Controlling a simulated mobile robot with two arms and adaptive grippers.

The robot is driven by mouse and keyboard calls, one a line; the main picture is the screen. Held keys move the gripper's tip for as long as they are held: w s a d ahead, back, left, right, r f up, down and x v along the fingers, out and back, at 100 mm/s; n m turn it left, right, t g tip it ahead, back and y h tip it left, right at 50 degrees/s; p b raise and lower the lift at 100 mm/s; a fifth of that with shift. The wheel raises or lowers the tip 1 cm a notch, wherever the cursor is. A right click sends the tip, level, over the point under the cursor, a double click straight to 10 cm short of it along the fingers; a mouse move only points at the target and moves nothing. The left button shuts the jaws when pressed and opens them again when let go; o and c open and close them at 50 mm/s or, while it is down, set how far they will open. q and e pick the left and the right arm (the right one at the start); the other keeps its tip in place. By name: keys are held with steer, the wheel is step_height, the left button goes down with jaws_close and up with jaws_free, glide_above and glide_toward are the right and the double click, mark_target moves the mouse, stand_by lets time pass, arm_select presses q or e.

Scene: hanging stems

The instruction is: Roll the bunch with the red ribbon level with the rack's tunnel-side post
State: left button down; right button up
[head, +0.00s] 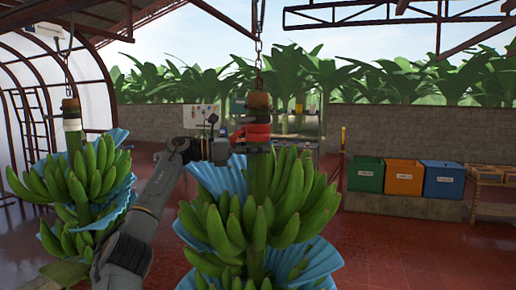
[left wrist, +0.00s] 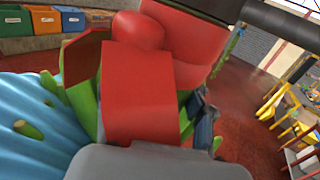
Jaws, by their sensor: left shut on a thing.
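The bunch with the red ribbon (head: 262,225) is a large green banana bunch with blue sheeting, hanging upright from a chain in the middle of the head view. Its red ribbon (head: 258,132) is around the stem near the top; in the left wrist view the ribbon (left wrist: 140,95) fills the middle, close up. My left gripper (head: 246,142) is shut on the stem at the ribbon; its fingers are partly hidden. My left arm reaches in from the lower left, in front of a second bunch. My right gripper is not in view. I cannot make out the rack's tunnel-side post with certainty.
A second bunch (head: 85,190) with a white ribbon (head: 73,124) hangs close on the left. An arched tunnel frame (head: 62,62) stands behind it. Green (head: 366,174), orange (head: 404,178) and blue (head: 443,180) bins stand by the back wall.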

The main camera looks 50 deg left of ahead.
mark_target(239, 171)
arm_select(q)
steer(key=shift+w+d, duration=0.1)
steer(key=shift+d, duration=0.05)
steer(key=c, duration=0.5)
jaws_free()
steer(key=shift+a, duration=0.25)
steer(key=shift+v, duration=2.2)
steer(key=shift+s+a, duration=0.1)
steer(key=shift+s, duration=0.45)
steer(key=shift+v, duration=3.4)
steer(key=shift+f, duration=0.1)
